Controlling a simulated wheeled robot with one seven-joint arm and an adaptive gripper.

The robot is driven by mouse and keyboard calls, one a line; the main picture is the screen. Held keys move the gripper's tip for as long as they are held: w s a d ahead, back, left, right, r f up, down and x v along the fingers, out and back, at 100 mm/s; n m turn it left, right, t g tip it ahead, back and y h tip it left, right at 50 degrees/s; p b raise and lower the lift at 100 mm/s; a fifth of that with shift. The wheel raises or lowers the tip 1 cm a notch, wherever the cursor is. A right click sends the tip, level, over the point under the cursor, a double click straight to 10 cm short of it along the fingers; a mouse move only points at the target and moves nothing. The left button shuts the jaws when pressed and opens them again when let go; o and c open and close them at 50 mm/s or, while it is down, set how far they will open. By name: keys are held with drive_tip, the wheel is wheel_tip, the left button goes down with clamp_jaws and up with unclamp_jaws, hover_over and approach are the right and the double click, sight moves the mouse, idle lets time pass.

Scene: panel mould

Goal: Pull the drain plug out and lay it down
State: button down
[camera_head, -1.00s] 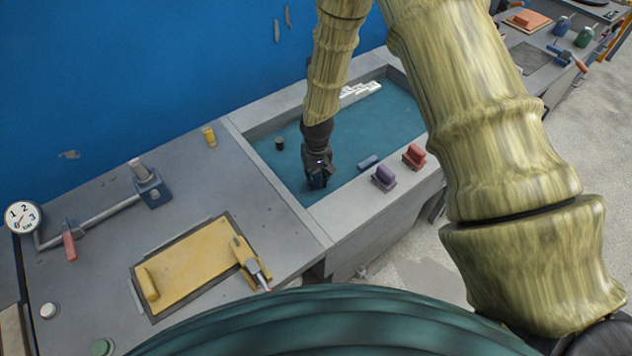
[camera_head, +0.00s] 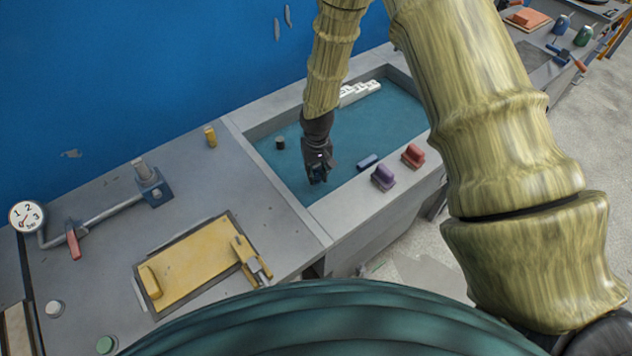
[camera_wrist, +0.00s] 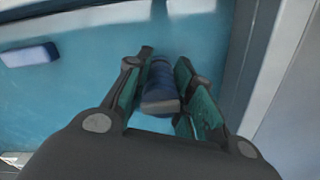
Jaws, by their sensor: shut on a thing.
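My gripper (camera_head: 317,178) reaches down into the teal-lined basin (camera_head: 400,118), near its front left part. In the wrist view my gripper's two green-grey fingers (camera_wrist: 164,58) are closed on a dark blue, rounded piece (camera_wrist: 160,90), which I take to be the drain plug. It sits between the fingers, and its far end shows over the teal basin floor (camera_wrist: 90,80). In the head view the gripper mostly hides the plug. I cannot tell whether it is clear of the basin floor, and no drain hole shows.
A blue block (camera_head: 368,161) lies by the basin's front wall. Purple (camera_head: 383,177) and red (camera_head: 413,156) blocks sit on the front rim. A dark cylinder (camera_head: 280,143) and white pieces (camera_head: 358,92) are further back. Left is a grey bench (camera_head: 100,262) with a yellow panel (camera_head: 195,265).

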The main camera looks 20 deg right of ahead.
sight(316, 166)
drive_tip(key=shift+r, duration=0.15)
drive_tip(key=shift+r+p, duration=1.25)
drive_tip(key=shift+r, duration=0.65)
drive_tip(key=shift+b, duration=0.3)
